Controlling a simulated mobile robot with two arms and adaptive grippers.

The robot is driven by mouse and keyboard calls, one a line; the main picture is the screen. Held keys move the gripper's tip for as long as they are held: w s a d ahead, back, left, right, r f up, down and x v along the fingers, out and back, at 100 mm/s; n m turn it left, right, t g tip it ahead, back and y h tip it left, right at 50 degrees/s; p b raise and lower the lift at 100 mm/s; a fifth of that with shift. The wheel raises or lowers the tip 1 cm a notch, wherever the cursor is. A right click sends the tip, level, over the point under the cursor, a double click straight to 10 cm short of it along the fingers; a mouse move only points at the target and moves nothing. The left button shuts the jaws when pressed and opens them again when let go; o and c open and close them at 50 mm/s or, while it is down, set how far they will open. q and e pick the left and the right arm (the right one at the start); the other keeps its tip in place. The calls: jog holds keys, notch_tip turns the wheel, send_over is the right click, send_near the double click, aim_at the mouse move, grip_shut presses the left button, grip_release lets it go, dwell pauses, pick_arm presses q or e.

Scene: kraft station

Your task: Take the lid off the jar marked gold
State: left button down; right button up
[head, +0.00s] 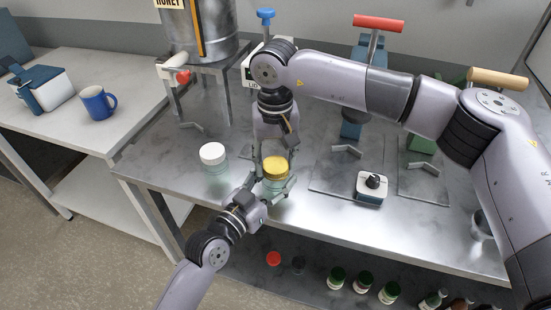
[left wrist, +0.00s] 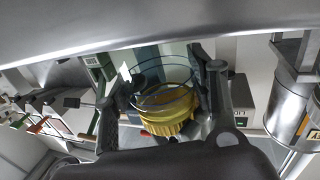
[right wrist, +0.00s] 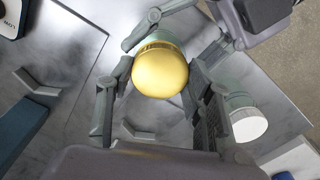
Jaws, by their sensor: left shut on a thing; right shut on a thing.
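The jar with the gold lid stands on the metal table in the head view. Its clear glass body (head: 274,183) is pale green, and the ribbed gold lid (head: 275,167) sits on it. My left gripper (head: 277,189) comes in low from the front and is shut on the glass body. My right gripper (head: 273,161) reaches down from above and is shut on the gold lid. In the right wrist view the lid (right wrist: 160,72) lies between the right fingers. The left wrist view shows the glass (left wrist: 165,82) and lid (left wrist: 170,119) upside down. I see no clear gap between them.
A jar with a white lid (head: 213,155) stands close by on the left. A metal honey tank (head: 205,30) on a stand is behind it. Several small jars (head: 362,283) are on the shelf below.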

aim_at(276, 164)
pick_arm(q)
jog(key=shift+f, duration=0.1)
pick_arm(e)
jog(key=shift+r, duration=0.1)
jog(key=shift+r, duration=1)
jog(key=shift+r, duration=2)
pick_arm(q)
jog(key=c, duration=0.7)
grip_release()
jog(key=shift+o, duration=0.5)
jog(key=shift+s+a, duration=0.1)
